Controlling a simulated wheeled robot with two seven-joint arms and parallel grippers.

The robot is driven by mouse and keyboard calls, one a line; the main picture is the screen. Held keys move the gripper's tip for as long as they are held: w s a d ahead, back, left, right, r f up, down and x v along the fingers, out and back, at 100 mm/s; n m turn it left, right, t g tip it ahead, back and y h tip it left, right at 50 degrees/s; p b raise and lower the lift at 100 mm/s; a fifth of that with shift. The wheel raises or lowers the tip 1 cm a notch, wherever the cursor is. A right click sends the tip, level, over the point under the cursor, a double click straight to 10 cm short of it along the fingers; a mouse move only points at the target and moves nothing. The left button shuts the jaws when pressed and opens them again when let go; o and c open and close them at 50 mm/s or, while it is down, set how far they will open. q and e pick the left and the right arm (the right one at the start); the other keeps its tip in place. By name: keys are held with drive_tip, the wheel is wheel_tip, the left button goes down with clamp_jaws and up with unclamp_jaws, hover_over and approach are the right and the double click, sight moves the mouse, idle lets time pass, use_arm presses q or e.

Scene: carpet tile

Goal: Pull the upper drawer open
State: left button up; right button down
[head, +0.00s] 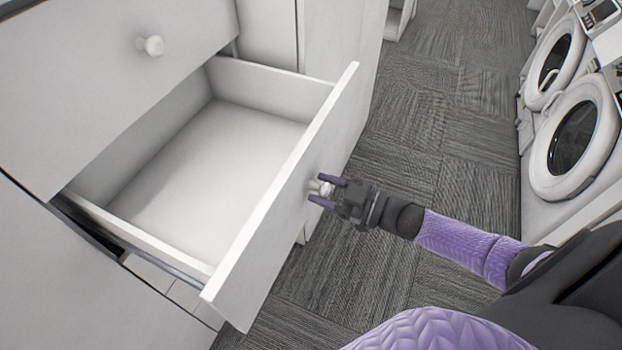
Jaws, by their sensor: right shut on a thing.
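A white drawer (283,190) stands well open from the white cabinet, and its inside (190,165) is empty. A small pale knob (316,187) sits on its front. My right gripper (322,190) is shut on this knob, with one dark purple finger on each side of it; the fingers partly hide the knob. Above the open drawer, a white front (90,80) with a round knob (150,45) is closed. My left gripper is not in view.
White front-loading machines (575,137) with round dark doors line the right side. Grey carpet tile floor (425,110) lies clear between them and the cabinet. A small white unit (398,20) stands at the top.

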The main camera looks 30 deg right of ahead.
drive_tip(key=shift+s+d, duration=0.15)
drive_tip(key=shift+s, duration=0.05)
drive_tip(key=shift+c, duration=1)
unclamp_jaws()
drive_tip(key=v, duration=1)
drive_tip(key=shift+p, duration=0.3)
drive_tip(key=shift+f, duration=0.15)
